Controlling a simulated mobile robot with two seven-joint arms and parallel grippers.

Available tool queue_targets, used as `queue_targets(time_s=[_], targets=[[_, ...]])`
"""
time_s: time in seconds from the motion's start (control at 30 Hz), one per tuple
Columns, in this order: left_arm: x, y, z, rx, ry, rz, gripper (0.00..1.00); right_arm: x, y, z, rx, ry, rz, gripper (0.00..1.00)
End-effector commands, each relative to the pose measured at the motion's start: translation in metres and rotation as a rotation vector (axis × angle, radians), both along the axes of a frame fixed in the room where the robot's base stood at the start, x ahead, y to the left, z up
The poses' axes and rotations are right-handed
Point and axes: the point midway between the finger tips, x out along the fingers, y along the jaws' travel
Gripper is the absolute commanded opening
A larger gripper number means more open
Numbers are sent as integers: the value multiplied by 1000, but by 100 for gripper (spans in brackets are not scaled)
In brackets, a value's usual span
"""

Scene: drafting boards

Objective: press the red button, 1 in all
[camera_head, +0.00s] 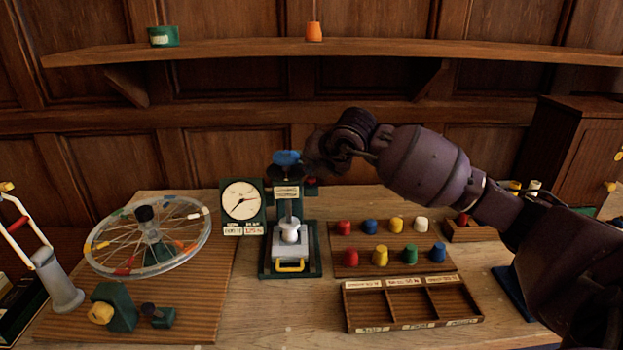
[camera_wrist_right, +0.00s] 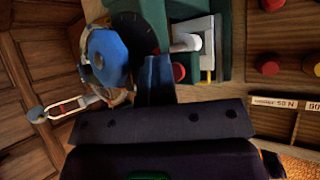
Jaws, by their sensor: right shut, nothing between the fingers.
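A red round part (camera_head: 311,182) that looks like the button shows small on the right side of the green press (camera_head: 314,240), partly hidden under my right gripper. In the right wrist view a red round part (camera_wrist_right: 179,72) shows just right of the fingertips, partly covered by them. My right gripper (camera_head: 311,158) is shut and empty, beside the press's blue top knob (camera_head: 286,158). In the right wrist view its closed fingers (camera_wrist_right: 156,78) lie between the blue knob (camera_wrist_right: 108,57) and the red part. I cannot tell whether they touch it. My left gripper is not in view.
A dial (camera_head: 241,203) stands left of the press, with a spoked wheel (camera_head: 150,240) further left. Several coloured knobs stand on a wooden board (camera_head: 390,238) to the right, with a compartment tray (camera_head: 412,302) in front. A shelf (camera_head: 380,48) runs above.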

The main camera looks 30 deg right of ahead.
Motion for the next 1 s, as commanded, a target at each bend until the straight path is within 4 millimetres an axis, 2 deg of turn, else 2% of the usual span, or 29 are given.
queue_targets(time_s=[0.53, 1.0], targets=[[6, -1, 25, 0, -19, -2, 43, 1, 0, 48, 1, -11, 1, 0], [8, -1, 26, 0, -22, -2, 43, 1, 0, 51, 1, -10, 0, 0]])
